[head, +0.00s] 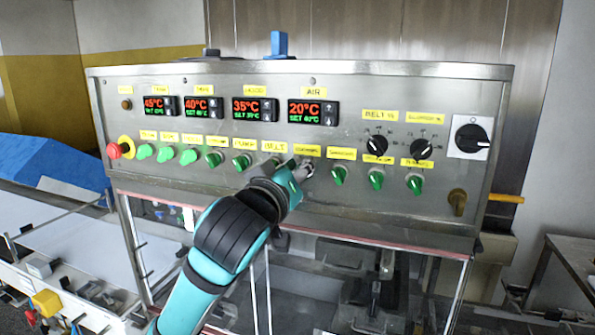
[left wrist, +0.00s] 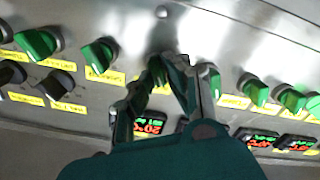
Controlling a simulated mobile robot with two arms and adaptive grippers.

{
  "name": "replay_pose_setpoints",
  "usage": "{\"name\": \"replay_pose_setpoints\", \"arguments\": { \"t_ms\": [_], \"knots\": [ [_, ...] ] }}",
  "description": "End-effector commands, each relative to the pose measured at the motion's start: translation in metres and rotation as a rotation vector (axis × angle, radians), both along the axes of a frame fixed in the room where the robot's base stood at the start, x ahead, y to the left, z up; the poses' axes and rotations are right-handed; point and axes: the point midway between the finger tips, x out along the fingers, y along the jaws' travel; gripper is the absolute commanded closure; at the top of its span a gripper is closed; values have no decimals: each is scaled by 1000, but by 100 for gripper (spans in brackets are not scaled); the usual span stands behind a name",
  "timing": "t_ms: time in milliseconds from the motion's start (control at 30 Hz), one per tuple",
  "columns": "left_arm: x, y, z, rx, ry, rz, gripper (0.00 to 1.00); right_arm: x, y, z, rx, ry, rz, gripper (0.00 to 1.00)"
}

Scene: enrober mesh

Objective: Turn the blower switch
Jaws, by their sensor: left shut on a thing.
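A row of green rotary switches runs along the lower part of the steel control panel (head: 300,72), each under a yellow label. My left gripper (head: 303,170) is at the middle of this row, below a small yellow label (head: 307,151) that is too blurred to read surely. In the left wrist view, the fingers of my left gripper (left wrist: 163,78) are shut on a green switch (left wrist: 156,68). The fingers partly hide this switch, so its exact angle is unclear. My right gripper is not in view.
Neighbouring green switches (head: 340,174) stand close on the right. Black knobs (head: 421,149), a large rotary switch (head: 472,139) and a red emergency stop (head: 121,149) are on the same panel. Temperature displays (head: 313,113) sit above the row. A glass-walled cabinet is below.

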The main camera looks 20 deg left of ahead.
Motion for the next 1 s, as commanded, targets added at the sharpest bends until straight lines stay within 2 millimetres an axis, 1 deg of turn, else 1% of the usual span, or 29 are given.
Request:
{"name": "replay_pose_setpoints", "arguments": {
  "t_ms": [267, 467, 667, 1000],
  "knots": [
    [0, 0, 0, 26, 0, 1, 100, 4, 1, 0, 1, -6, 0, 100],
    [0, -1, 0, 119, -4, 1, 100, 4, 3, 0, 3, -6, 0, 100],
    [0, -2, 1, 281, -9, 1, 100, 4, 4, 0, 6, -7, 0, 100],
    [0, -3, 1, 605, -20, 3, 100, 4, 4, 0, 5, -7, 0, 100]
  ]
}}
